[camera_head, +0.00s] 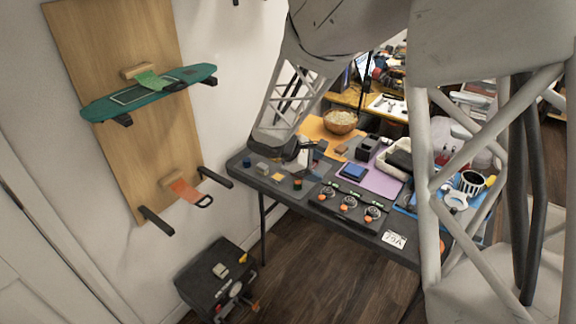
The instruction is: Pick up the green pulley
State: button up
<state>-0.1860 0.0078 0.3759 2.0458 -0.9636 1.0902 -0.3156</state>
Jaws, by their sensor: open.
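A small dark green piece with orange on it (297,184) stands on the grey mat near the table's front edge. It may be the green pulley, but it is too small to be sure. My gripper (304,160) hangs over the left part of the dark table (233,166), behind and just above that piece, and looks apart from it. The jaws are open, and nothing is seen held between them. My arm links partly cover the gripper and the table's back.
A dark blue piece (246,162), a grey block (262,169) and a yellow piece (277,178) sit to the left. A black toolbox (209,275) is on the floor.

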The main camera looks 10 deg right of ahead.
jog(key=w+a+f+n+t+h, duration=0.2)
jog(key=w+a+f+n, duration=0.15)
jog(key=w+f, duration=0.5)
jog(key=n+t+h, duration=0.1)
jog(key=n+t, duration=0.2)
jog(key=n, duration=0.3)
send_near(297, 182)
jog(key=x, duration=0.2)
jog(key=shift+w+d, duration=0.15)
jog(key=shift+d, duration=0.1)
jog(key=shift+x, duration=1.3)
jog(key=shift+x, duration=2.6)
jog(key=shift+f, duration=0.1)
